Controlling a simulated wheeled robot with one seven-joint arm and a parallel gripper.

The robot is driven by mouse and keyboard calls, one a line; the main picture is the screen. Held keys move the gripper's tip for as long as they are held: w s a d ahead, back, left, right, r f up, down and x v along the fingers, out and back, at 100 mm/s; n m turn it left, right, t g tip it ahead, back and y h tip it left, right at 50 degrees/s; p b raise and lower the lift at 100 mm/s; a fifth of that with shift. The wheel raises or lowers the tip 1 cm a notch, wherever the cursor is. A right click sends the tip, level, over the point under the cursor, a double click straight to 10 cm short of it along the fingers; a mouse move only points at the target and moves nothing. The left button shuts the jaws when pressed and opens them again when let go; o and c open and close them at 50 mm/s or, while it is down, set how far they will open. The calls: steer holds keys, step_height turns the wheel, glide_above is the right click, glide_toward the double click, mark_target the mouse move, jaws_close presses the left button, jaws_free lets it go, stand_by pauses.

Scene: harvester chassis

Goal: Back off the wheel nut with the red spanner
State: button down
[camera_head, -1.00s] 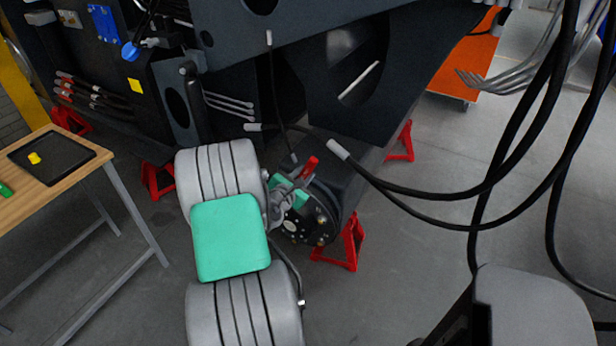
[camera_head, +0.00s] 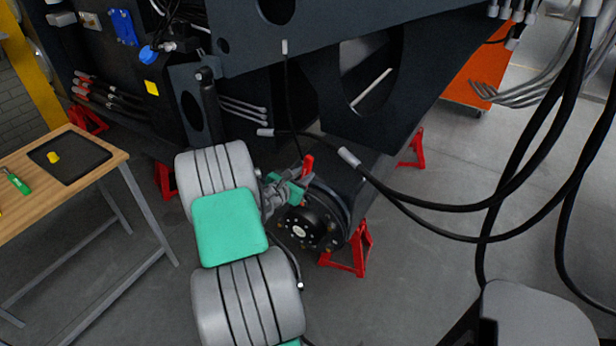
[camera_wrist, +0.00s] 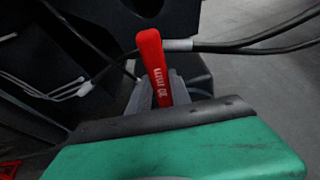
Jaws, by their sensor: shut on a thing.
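The red spanner (camera_head: 308,166) is upright in my gripper (camera_head: 292,184), beside the wheel hub. The wrist view shows its red handle (camera_wrist: 153,60) with white lettering, rising from between the fingers of my gripper (camera_wrist: 160,98), which is shut on it. The spanner's lower end is hidden behind the gripper. The black wheel hub (camera_head: 312,228) has a pale centre and several brass-coloured nuts (camera_head: 330,226) around it. I cannot tell whether the spanner touches a nut.
Black hoses (camera_head: 430,196) loop close to the right of the hub. Red stands (camera_head: 354,252) support the dark chassis (camera_head: 300,45). A wooden table (camera_head: 110,160) at the left bears a black tray (camera_head: 92,168) and a green-handled tool (camera_head: 18,182).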

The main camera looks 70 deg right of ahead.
steer(key=shift+w+r, duration=0.1)
steer(key=shift+w, duration=0.05)
steer(key=shift+w+d+r+n+g+p, duration=0.2)
steer(key=shift+w+n, duration=0.25)
steer(key=shift+w, duration=0.4)
steer(key=shift+w+d+f+n+g+p, duration=0.1)
steer(key=shift+w+n+g, duration=0.3)
steer(key=shift+w, duration=0.4)
steer(key=shift+w, duration=0.1)
steer(key=w+a+p, duration=0.2)
steer(key=a+p, duration=0.2)
steer(key=a, duration=0.7)
steer(key=shift+w+a, duration=0.25)
steer(key=shift+w, duration=0.05)
steer(key=shift+n, duration=0.35)
